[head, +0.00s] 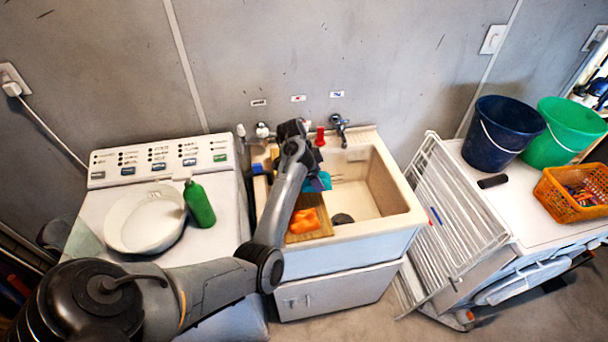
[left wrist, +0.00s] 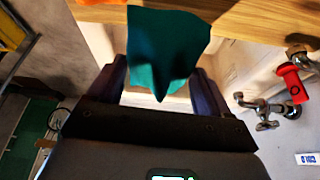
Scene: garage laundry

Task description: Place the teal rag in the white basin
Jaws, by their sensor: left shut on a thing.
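The teal rag (head: 320,181) is at my left gripper (head: 314,183) over the left part of the sink, partly hidden by my arm in the head view. In the left wrist view, the rag (left wrist: 168,45) hangs between the two fingers of my left gripper (left wrist: 160,80), which is shut on it. A wooden board edge shows just beyond it. The round white basin (head: 148,228) sits on top of the washing machine, left of the sink and well apart from my left gripper. My right gripper is in neither view.
A green bottle (head: 199,204) stands at the basin's right edge on the washing machine (head: 90,210). An orange cloth (head: 304,221) lies on a wooden board (head: 309,236) over the sink (head: 375,205). Taps (head: 340,128) and a red-capped item (head: 320,137) are behind. A white rack (head: 450,220) stands right.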

